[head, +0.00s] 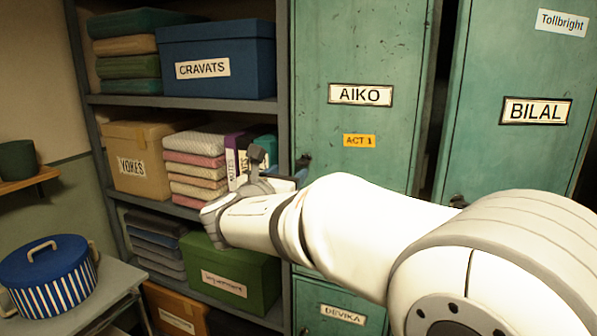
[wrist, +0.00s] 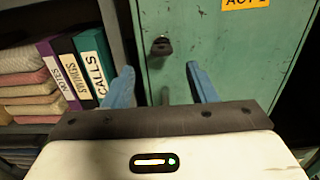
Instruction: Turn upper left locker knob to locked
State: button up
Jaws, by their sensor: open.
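The upper left locker (head: 360,55) is a scuffed green metal door with an AIKO label and an orange ACT 1 tag. Its small dark knob (wrist: 161,46) sits near the door's left edge. The knob also shows in the head view (head: 304,160), just beyond my gripper. My gripper (wrist: 160,70) is open, with its two blue fingers pointing toward the door. In the wrist view the knob lies between and a little beyond the fingertips, apart from them. The knob's exact turn is too small to tell.
A grey shelf (head: 190,103) with boxes, folded cloth and upright binders (wrist: 75,72) stands close on the left. The BILAL locker (head: 520,60) is on the right and the DEVIKA locker (head: 345,300) is below. A blue striped pot (head: 48,275) stands at lower left.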

aim_at(300, 165)
jog(key=p+x, duration=0.1)
jog(key=x, duration=0.6)
jog(key=shift+d, duration=0.1)
jog(key=shift+c, duration=0.3)
jog(key=shift+f, duration=0.1)
jog(key=c, duration=0.9)
